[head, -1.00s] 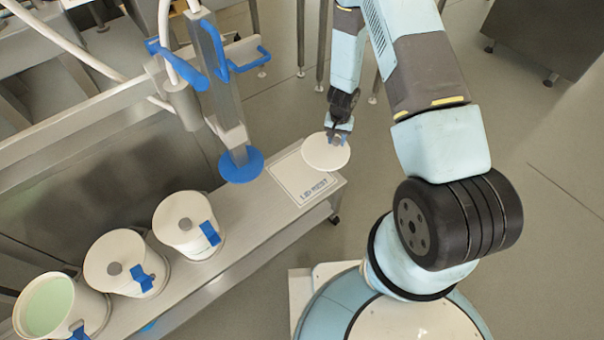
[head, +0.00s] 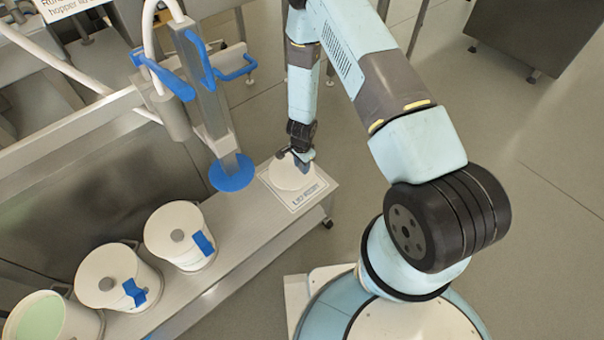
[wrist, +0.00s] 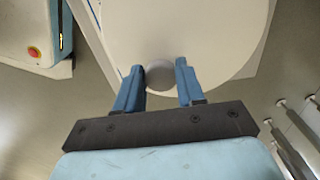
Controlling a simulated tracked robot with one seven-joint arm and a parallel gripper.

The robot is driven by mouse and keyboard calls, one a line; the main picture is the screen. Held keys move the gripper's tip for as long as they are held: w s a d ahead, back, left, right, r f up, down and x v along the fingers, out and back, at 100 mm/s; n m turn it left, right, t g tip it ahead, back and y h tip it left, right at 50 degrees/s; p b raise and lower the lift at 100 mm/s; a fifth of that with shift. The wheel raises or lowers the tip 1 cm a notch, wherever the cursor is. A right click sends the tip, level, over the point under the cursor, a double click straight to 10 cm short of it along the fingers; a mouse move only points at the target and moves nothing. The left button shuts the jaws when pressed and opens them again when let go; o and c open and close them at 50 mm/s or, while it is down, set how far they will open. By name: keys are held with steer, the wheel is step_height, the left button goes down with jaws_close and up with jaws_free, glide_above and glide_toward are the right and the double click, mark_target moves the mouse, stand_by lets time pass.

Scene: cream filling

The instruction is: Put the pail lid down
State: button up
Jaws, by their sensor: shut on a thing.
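The round white pail lid (head: 285,180) is over the white marked board (head: 318,186) at the right end of the steel bench. My gripper (head: 303,158) is shut on the lid's grey knob from above. In the wrist view the knob (wrist: 162,76) sits between the two blue fingers of my gripper (wrist: 160,85), and the lid (wrist: 205,35) fills much of the top. The lid looks level and close to the board. I cannot tell whether it touches it. It hides most of the board; part of the printed lettering shows in front.
Two lidded white pails (head: 180,236) (head: 117,276) and an open pail with pale green filling (head: 40,318) stand along the bench (head: 240,240).

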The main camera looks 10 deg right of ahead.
steer(key=shift+f, duration=2.7)
steer(key=o, duration=1.1)
